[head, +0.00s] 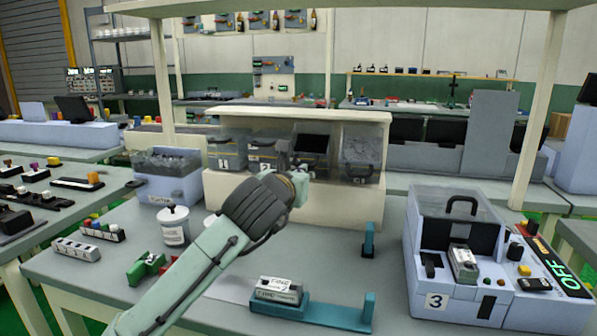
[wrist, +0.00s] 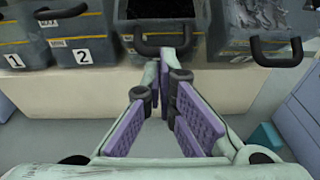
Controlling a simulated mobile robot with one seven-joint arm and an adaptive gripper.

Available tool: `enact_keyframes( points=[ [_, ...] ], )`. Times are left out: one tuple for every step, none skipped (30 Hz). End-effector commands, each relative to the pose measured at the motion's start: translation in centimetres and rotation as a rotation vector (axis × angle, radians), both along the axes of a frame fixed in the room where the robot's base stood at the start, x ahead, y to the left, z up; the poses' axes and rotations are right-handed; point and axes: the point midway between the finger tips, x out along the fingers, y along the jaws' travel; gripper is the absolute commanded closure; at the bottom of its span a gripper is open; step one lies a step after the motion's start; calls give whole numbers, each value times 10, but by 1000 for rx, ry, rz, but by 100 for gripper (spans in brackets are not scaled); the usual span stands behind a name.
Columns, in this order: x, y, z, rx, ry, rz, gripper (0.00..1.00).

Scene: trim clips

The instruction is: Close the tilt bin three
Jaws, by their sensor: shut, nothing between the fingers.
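The row of tilt bins stands in a cream rack (head: 345,208) at the back of the bench. The third bin from the left (head: 313,145) is tilted forward, its dark inside showing from above; it also shows in the wrist view (wrist: 125,28). Its front handle (wrist: 150,49) sticks out towards me, and its number label cannot be read. My gripper (head: 287,160) is shut and empty in front of the rack. In the wrist view my fingertips (wrist: 168,62) are at the third bin's handle, overlapping its right part; I cannot tell if they touch.
Bins one (head: 225,155) and two (head: 262,155) stand upright to the left. The rightmost bin (head: 362,150) leans out, with grey contents and a protruding handle (wrist: 278,60). A white canister (head: 174,228), a teal fixture (head: 340,313) and a blue machine marked 3 (head: 450,300) stand on the bench.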

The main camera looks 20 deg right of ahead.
Motion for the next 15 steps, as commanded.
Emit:
enact_keyframes(
  points=[
    [2,0,9,8,10,3,100],
    [3,-1,10,7,9,2,100],
    [4,-2,13,6,8,2,100],
    [5,-3,14,6,8,2,100],
    [6,-3,16,7,7,2,100],
    [7,-5,19,7,6,1,100],
    [8,-5,21,6,6,1,100],
    [10,-6,23,6,6,1,100],
    [11,-7,25,5,6,1,100],
    [12,-8,27,5,6,1,100],
    [13,-8,29,5,6,1,100],
    [14,-9,31,6,6,1,100],
    [15,-10,32,6,6,1,100],
    [15,-10,34,6,6,1,100],
    [16,-11,35,6,6,1,100]
  ],
)
